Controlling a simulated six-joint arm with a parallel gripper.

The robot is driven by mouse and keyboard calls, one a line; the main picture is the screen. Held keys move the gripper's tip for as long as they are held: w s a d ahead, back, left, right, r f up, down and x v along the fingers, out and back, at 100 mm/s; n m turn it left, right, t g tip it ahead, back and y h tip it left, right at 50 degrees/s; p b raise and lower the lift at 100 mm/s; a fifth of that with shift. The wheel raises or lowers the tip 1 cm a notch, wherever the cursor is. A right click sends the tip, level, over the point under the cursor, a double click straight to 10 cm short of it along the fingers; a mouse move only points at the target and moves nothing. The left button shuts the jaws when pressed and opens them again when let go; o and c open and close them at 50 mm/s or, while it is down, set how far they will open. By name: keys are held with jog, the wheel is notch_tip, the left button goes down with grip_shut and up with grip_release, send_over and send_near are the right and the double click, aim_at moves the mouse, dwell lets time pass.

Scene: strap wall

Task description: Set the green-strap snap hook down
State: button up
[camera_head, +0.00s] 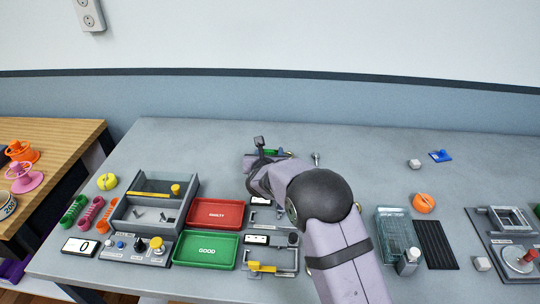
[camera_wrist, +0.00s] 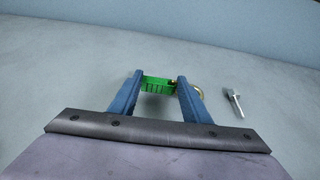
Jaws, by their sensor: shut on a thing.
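In the wrist view my gripper (camera_wrist: 159,87) has its two blue fingers closed on the green-strap snap hook (camera_wrist: 158,85). The green strap body lies across between the fingertips, and a curved metal part shows just past the right finger. In the head view my gripper (camera_head: 270,156) is at the back middle of the grey table, behind my arm. A bit of the green hook (camera_head: 272,152) shows there. A dark shadow lies under the hook in the wrist view; I cannot tell whether it touches the table.
A metal bolt-like part (camera_head: 316,156) lies just right of my gripper, also in the wrist view (camera_wrist: 234,102). A red tray (camera_head: 216,225) and green tray (camera_head: 180,251) stand in front left. The table's back is mostly clear.

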jog(key=shift+f, duration=0.5)
jog(key=shift+f+b, duration=0.2)
jog(key=shift+b, duration=0.1)
jog(key=o, duration=1.3)
jog(key=shift+r+p, duration=0.2)
jog(key=shift+p, duration=0.1)
jog(key=b+v, duration=0.2)
jog(key=v, duration=1)
